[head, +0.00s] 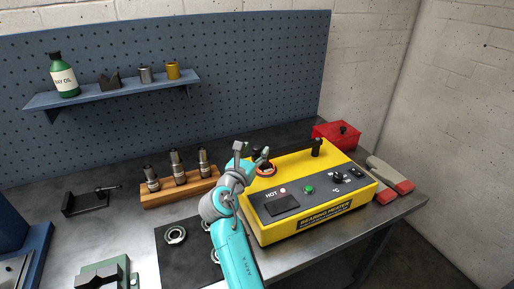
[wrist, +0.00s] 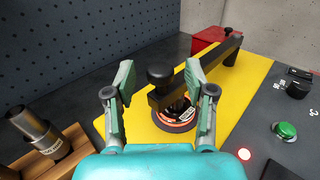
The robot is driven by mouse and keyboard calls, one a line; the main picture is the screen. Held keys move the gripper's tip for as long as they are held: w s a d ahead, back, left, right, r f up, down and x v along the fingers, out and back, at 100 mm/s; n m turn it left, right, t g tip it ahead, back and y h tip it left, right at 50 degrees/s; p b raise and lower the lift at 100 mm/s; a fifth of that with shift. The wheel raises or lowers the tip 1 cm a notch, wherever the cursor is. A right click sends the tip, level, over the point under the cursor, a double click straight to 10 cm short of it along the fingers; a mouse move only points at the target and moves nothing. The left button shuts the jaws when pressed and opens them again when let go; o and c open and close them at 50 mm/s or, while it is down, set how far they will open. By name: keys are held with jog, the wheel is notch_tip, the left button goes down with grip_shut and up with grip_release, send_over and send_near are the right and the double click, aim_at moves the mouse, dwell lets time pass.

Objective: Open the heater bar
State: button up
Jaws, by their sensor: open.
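The yellow bearing heater (head: 290,160) stands on the bench in the head view, and its yellow top (wrist: 244,80) fills the middle of the wrist view. The black heater bar (wrist: 205,75) lies across that top, running from a round black knob (wrist: 159,75) at its near end to a post (wrist: 232,35) at the far end. A ring with an orange edge (wrist: 176,118) sits under the near part of the bar. My gripper (wrist: 158,84) is open and empty, with one finger on each side of the knob. Whether a finger touches the bar is unclear. In the head view my gripper (head: 251,151) hides the knob end.
The heater's front panel carries a lit red HOT lamp (head: 283,190), a green button (head: 309,189) and a black dial (head: 338,178). A wooden block (head: 160,198) with several spindles stands left of my gripper. A red box (head: 338,135) and gloves (head: 392,176) lie to the right.

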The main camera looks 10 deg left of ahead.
jog(key=shift+w+d, duration=0.2)
jog(key=shift+w, duration=0.9)
grip_shut()
